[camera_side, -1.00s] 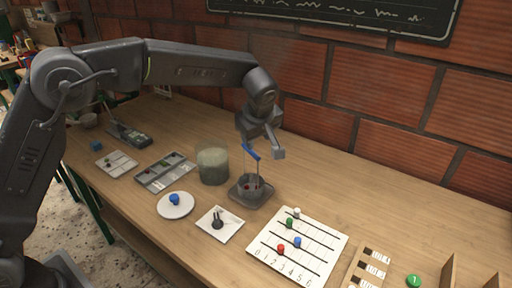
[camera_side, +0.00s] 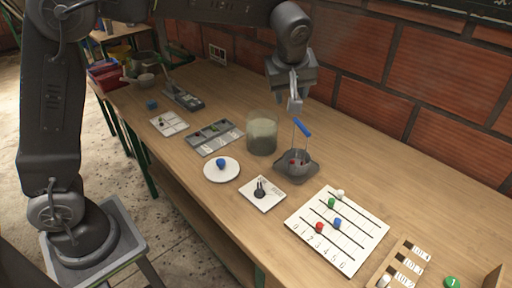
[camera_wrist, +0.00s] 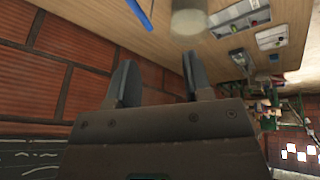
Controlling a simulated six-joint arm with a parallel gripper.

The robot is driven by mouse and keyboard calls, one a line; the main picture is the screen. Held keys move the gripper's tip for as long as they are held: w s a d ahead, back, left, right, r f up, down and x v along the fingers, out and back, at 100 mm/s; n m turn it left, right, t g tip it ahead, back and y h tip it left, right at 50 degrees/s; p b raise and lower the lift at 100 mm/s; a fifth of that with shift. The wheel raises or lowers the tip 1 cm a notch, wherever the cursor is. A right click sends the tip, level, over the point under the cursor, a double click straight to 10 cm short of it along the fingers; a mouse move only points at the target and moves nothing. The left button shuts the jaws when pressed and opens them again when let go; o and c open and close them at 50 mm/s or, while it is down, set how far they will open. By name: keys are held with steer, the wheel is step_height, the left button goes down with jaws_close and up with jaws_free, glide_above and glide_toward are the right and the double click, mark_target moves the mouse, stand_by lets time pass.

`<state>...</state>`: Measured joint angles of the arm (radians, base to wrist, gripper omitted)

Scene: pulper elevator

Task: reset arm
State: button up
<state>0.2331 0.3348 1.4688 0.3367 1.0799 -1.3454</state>
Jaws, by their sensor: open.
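My gripper (camera_side: 297,102) is above the back of the wooden table, near the brick wall. It is open and nothing shows between its fingers. In the wrist view its two fingers (camera_wrist: 160,85) stand apart. The blue bar (camera_wrist: 138,14) also shows at the top of the wrist view, apart from the fingers.
A glass jar (camera_side: 262,134) stands left of the pot. A white plate (camera_side: 212,174) with a blue knob, a white tile (camera_side: 272,204) with a black piece, a grey tray (camera_side: 205,148) and a numbered slider board (camera_side: 352,256) lie in front. The brick wall (camera_side: 430,85) is close behind.

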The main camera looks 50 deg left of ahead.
steer(key=s+a+r+m+h, duration=0.1)
steer(key=s+a+r+m, duration=0.15)
steer(key=s, duration=0.45)
steer(key=s+a+r+m, duration=0.2)
steer(key=s+m, duration=0.1)
steer(key=s, duration=0.4)
steer(key=s+f+m+t, duration=0.1)
steer(key=s+f+m, duration=0.1)
steer(key=s, duration=0.5)
steer(key=s+a+f+m+h, duration=0.1)
steer(key=s+f+m, duration=0.1)
steer(key=s+m, duration=0.2)
steer(key=s, duration=0.2)
steer(key=shift+s+a+f+t+h, duration=0.25)
steer(key=shift+s+f+t+h, duration=0.05)
steer(key=shift+s+t, duration=0.1)
